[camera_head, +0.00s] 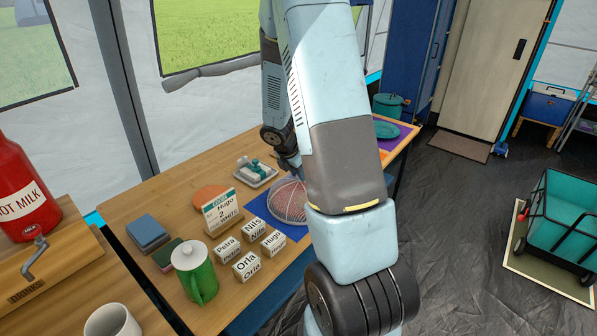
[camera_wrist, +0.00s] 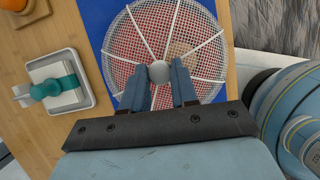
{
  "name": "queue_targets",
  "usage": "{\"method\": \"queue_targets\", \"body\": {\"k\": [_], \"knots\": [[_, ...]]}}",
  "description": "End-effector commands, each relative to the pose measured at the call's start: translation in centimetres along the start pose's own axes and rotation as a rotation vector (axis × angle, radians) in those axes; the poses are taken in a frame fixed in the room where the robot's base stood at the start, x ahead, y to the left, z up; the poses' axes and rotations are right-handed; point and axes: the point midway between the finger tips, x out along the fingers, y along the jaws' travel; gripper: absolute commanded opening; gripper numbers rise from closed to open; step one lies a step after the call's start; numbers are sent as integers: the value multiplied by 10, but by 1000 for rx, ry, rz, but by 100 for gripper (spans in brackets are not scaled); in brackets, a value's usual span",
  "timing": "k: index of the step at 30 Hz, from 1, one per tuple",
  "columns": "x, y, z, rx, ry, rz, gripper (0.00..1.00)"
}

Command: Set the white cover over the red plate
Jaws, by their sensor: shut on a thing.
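The white cover (camera_head: 288,202) is a round mesh dome with white ribs and a pale round knob. It is over the blue mat (camera_head: 262,208) on the wooden table. In the wrist view the cover (camera_wrist: 125,50) fills the top middle, and red shows through its mesh, with a tan patch to the right of the knob. The red matches the red plate (camera_wrist: 150,30), which lies beneath the cover. My gripper (camera_wrist: 158,83) is shut on the knob from above. My arm hides the cover's right side in the head view. I cannot tell whether its rim touches the mat.
A butter dish (camera_head: 255,172), an orange round plate (camera_head: 210,197) and a card reading Hugo, 2, WHITE (camera_head: 222,213) stand nearby. Several name blocks (camera_head: 246,265) and a green pitcher (camera_head: 195,272) are in front. A teal plate (camera_head: 385,130) lies farther right.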

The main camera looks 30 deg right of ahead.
Motion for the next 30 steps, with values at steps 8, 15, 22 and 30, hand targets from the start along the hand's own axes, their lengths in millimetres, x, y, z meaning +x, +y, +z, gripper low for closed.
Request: {"method": "queue_targets", "body": {"k": [8,15,22,30], "knots": [[0,0,0,0,0,0,30],[0,0,0,0,0,0,53],[0,0,0,0,0,0,58],[-14,1,1,2,-1,3,58]]}}
